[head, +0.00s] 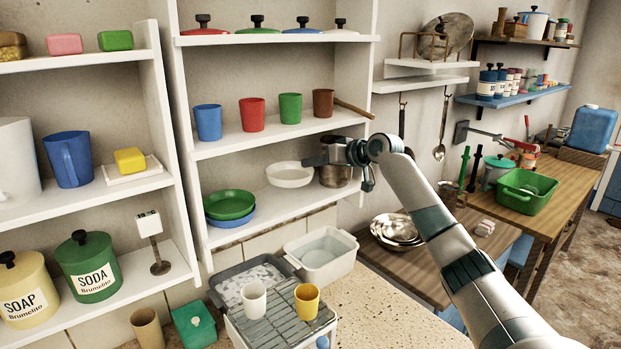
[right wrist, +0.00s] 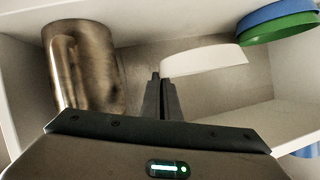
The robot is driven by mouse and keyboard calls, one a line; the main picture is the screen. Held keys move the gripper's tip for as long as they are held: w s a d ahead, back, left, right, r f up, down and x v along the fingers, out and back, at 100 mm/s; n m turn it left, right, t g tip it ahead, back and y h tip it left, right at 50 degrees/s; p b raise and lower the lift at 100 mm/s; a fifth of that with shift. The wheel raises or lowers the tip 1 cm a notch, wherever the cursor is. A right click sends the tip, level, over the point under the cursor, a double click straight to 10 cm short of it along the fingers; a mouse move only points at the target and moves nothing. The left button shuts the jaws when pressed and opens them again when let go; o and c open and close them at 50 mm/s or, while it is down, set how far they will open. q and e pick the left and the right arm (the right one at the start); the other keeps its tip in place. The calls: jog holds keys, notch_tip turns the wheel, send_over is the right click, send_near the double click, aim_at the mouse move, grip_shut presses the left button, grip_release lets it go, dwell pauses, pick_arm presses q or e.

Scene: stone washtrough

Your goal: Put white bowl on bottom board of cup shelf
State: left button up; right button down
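The white bowl (head: 289,176) is upright at the cup shelf's bottom board (head: 285,204), between the stacked plates and the metal pot. My right gripper (head: 311,161) reaches in at the bowl's right side. In the right wrist view its fingers (right wrist: 160,82) are close together at the near edge of the white bowl (right wrist: 205,62), with the rim appearing pinched between them. That view looks upside down. I cannot tell whether the bowl touches the board or hangs just above it. My left gripper is out of view.
A metal pot (head: 335,176) stands close to the right, also in the wrist view (right wrist: 85,68). Green (head: 230,204) and blue plates (head: 231,220) are stacked to the left. Several cups stand on the board above. A drying rack (head: 280,315) with two cups is below.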

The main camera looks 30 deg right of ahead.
jog(key=shift+d+f+p, duration=0.1)
jog(key=shift+f+p, duration=0.2)
jog(key=shift+f, duration=0.7)
notch_tip(320, 180, down, 3)
jog(key=shift+s+f+p, duration=0.1)
jog(key=shift+p, duration=0.95)
jog(key=shift+w+f+p, duration=0.1)
jog(key=shift+w+p, duration=0.1)
jog(key=shift+p, duration=0.1)
jog(key=shift+f, duration=0.25)
